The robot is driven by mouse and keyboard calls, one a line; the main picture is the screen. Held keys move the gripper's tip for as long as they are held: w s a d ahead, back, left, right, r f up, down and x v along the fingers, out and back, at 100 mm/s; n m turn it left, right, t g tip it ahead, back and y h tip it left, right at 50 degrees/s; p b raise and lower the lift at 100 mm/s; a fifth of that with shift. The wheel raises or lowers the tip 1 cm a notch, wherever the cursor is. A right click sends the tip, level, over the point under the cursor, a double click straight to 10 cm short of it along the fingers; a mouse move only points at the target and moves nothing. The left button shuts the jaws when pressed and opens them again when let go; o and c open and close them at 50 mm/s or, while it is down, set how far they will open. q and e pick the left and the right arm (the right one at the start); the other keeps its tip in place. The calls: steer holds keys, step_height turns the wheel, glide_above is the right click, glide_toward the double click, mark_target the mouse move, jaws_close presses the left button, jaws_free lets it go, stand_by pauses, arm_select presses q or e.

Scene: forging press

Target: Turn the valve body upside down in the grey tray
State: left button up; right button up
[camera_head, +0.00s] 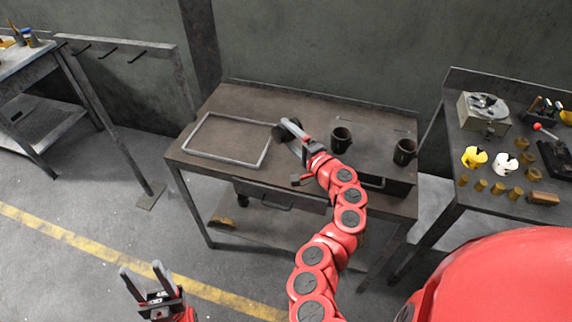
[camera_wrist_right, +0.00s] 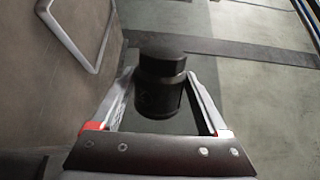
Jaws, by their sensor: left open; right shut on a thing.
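The valve body (camera_head: 278,133) is a dark, stubby, stepped cylinder held between the fingers of my right gripper (camera_head: 292,131). The grey tray (camera_head: 262,158) is a shallow rectangular rim on the left half of the brown table. The valve body is at the tray's right edge in the head view; I cannot tell its height above the table. My left gripper (camera_head: 143,271) is open and empty, low over the floor in front of the table.
Two dark cups, one (camera_head: 341,139) near the gripper and one (camera_head: 405,152) further right, stand on the table (camera_head: 250,97). A right-hand bench (camera_head: 482,200) holds yellow and white cups and several brass pieces. The tray's inside looks empty.

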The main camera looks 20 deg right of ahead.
steer(key=m+p, duration=0.1)
steer(key=m, duration=0.1)
steer(key=m+p, duration=0.1)
steer(key=m, duration=0.1)
steer(key=m+p, duration=0.1)
steer(key=m, duration=0.1)
steer(key=shift+d+r, duration=0.1)
steer(key=shift+r, duration=0.15)
steer(key=shift+m+p, duration=0.35)
steer(key=shift+m, duration=0.55)
steer(key=shift+f+m, duration=0.15)
steer(key=shift+m, duration=0.25)
steer(key=shift+f, duration=0.15)
steer(key=m+p, duration=0.1)
steer(key=m, duration=0.1)
steer(key=m+p, duration=0.1)
steer(key=m, duration=0.1)
steer(key=m+p, duration=0.1)
steer(key=m, duration=0.1)
steer(key=shift+r, duration=0.3)
steer(key=m+p, duration=0.1)
steer(key=m, duration=0.2)
steer(key=shift+f, duration=0.3)
